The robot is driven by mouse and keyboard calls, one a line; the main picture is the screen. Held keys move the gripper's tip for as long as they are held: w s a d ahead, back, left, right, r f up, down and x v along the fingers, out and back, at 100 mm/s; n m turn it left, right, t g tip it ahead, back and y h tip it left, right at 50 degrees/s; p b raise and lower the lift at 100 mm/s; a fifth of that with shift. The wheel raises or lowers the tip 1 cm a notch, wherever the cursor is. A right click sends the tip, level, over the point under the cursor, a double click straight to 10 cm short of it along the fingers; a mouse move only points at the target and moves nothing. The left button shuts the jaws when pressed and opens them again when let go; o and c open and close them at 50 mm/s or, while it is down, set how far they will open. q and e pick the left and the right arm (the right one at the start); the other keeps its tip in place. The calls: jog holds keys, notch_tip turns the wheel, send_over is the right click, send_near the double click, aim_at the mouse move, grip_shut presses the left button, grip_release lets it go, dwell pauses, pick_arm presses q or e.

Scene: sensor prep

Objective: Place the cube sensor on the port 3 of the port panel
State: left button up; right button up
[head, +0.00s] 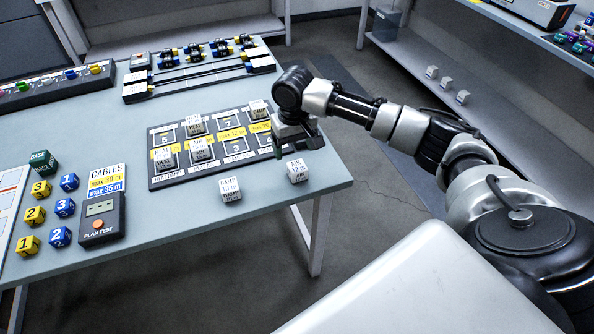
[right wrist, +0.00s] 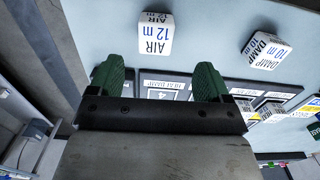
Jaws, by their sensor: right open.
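The port panel (head: 222,175) lies on the table with two rows of numbered ports. Port 3 (head: 236,147) in its near row shows bare. Two white cube sensors lie loose in front of the panel: an AIR 12 m cube (head: 297,171) and a DAMP 10 m cube (head: 230,189). In the right wrist view the AIR cube (right wrist: 153,36) and DAMP cube (right wrist: 266,50) lie beyond the fingers. My right gripper (head: 292,140) is over the panel's right end, behind the AIR cube. Its green fingers (right wrist: 158,84) are apart and empty, with port 4 (right wrist: 160,94) between them. My left gripper is out of view.
Several cubes stand on other ports, including a HEAT cube (head: 165,157) and a DAMP cube (head: 258,109). A plan test box (head: 101,221) and coloured number cubes (head: 34,215) are at the left. Rails with connectors (head: 200,76) lie behind the panel. The table's front is mostly clear.

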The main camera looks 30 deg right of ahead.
aim_at(297, 166)
notch_tip(297, 166, down, 2)
jog(key=shift+f, duration=0.15)
jog(key=f, duration=0.5)
jog(key=shift+s+d+f, duration=0.2)
jog(key=shift+d+f, duration=0.1)
jog(key=shift+c, duration=0.2)
jog(key=shift+r, duration=0.1)
jog(key=c, duration=1)
jog(key=shift+c, duration=0.2)
